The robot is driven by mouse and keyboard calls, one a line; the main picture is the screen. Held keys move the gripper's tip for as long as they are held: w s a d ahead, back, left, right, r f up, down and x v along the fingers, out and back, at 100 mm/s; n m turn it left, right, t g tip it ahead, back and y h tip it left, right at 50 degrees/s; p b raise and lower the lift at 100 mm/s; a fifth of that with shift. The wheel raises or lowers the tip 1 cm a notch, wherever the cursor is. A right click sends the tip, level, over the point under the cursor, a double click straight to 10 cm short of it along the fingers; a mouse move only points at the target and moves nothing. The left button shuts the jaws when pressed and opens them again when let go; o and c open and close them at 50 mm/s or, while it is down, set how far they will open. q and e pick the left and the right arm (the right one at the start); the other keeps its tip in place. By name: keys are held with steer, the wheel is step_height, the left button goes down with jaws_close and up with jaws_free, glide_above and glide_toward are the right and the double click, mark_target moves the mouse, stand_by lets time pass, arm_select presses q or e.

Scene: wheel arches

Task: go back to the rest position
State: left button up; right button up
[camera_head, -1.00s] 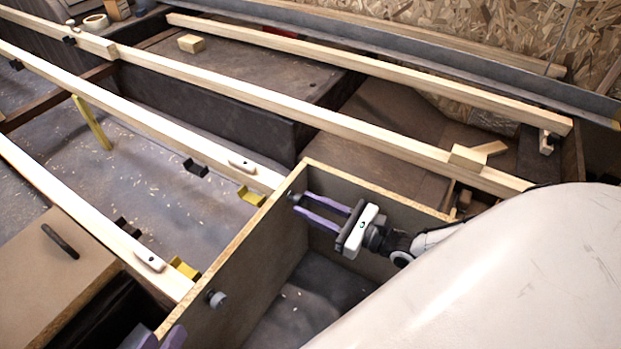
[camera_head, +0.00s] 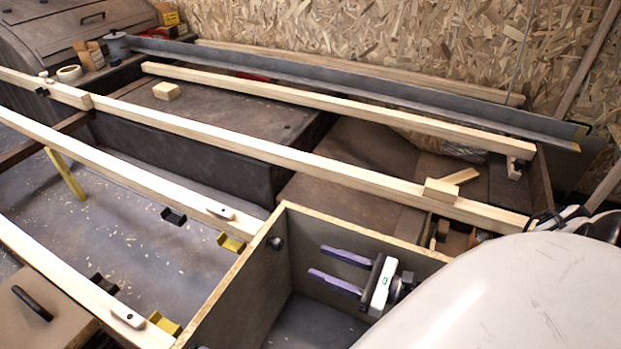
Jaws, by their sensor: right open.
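My right gripper (camera_head: 341,270) shows at the lower right in the head view. Its two purple fingers point left and are apart, with nothing between them. It is over the open grey box with pale wooden edges (camera_head: 345,225), near its far wall. The rest of my right arm is mostly hidden behind a large pale rounded surface at the lower right. My left gripper does not show.
Long wooden beams (camera_head: 300,155) run across the place, with a grey metal channel (camera_head: 350,85) behind them. A small wood block (camera_head: 166,91) lies on the dark wheel arch (camera_head: 225,125). A chipboard wall (camera_head: 400,40) closes the back. The floor at left has shavings.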

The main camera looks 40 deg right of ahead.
steer(key=shift+s+d, duration=0.2)
steer(key=shift+s, duration=0.25)
